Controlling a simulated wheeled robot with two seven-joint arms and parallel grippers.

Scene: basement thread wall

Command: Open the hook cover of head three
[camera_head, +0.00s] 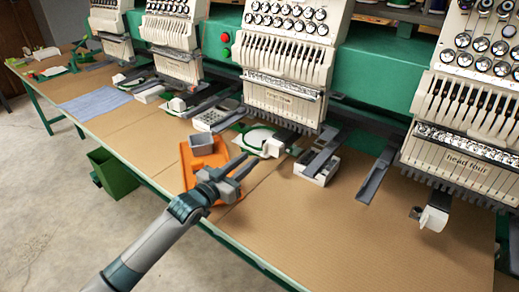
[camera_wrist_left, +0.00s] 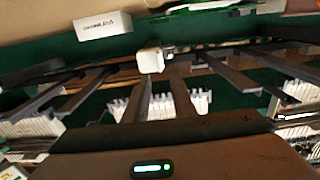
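Head three (camera_head: 285,100) is the cream embroidery head in the middle of the head view. Its hook cover looks to be the small white block (camera_head: 272,148) low in front of it, beside a round green-rimmed hoop (camera_head: 258,138). My left gripper (camera_head: 251,157) is just left of this block, fingers pointing at it. The left wrist view shows a white block (camera_wrist_left: 150,60) just beyond the two grey fingertips (camera_wrist_left: 160,82). The fingers are apart with nothing between them. Contact with the block cannot be told. My right gripper is not in view.
Head four (camera_head: 465,150) stands at the right with its own white block (camera_head: 433,214) below. An orange tray (camera_head: 188,178) with a grey box (camera_head: 201,143) lies under my left wrist. Grey arms (camera_head: 320,150) jut over the table. The tan front right table (camera_head: 310,225) is clear.

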